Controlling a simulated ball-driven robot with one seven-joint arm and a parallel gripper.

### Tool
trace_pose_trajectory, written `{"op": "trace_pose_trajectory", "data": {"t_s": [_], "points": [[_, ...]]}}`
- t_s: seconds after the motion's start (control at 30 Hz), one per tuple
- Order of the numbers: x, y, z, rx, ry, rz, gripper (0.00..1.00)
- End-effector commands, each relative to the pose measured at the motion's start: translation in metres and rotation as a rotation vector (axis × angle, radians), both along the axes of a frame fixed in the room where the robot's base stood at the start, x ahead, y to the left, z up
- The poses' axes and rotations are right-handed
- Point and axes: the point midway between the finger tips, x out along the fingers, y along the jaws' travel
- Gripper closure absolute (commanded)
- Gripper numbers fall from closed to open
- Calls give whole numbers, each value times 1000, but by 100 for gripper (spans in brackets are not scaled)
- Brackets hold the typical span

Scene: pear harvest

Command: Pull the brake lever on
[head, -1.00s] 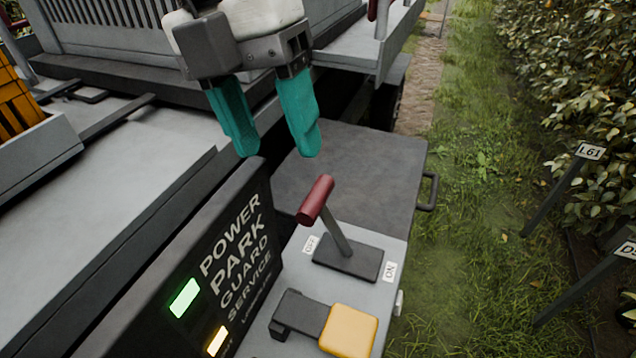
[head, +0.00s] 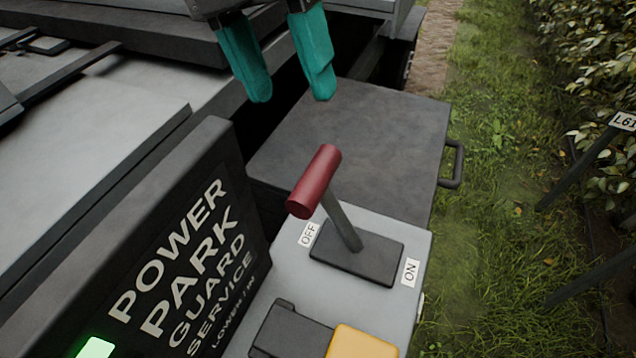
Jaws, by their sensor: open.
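The brake lever (head: 342,218) stands on a dark base plate (head: 356,256), with a red cylindrical grip (head: 315,182) at its top. It leans left, toward the OFF label (head: 309,235). The ON label (head: 410,272) is at the right end of the base. My gripper (head: 292,98) has two teal fingers, apart and empty. It is in the upper middle of the head view, above the red grip in the picture and not touching it.
A dark panel (head: 235,165) with white lettering and a lit green lamp (head: 95,348) rises left of the lever. A yellow block (head: 362,343) sits below it. A dark box lid (head: 350,130) with a side handle (head: 454,165) lies behind. Grass is at the right.

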Motion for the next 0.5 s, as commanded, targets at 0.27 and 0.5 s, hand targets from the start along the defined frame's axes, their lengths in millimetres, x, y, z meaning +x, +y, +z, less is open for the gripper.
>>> {"op": "trace_pose_trajectory", "data": {"t_s": [0.27, 0.5], "points": [[0, 0, -28, 0, 0, 0, 41], [-3, -8, -52, -1, 4, 1, 41]]}}
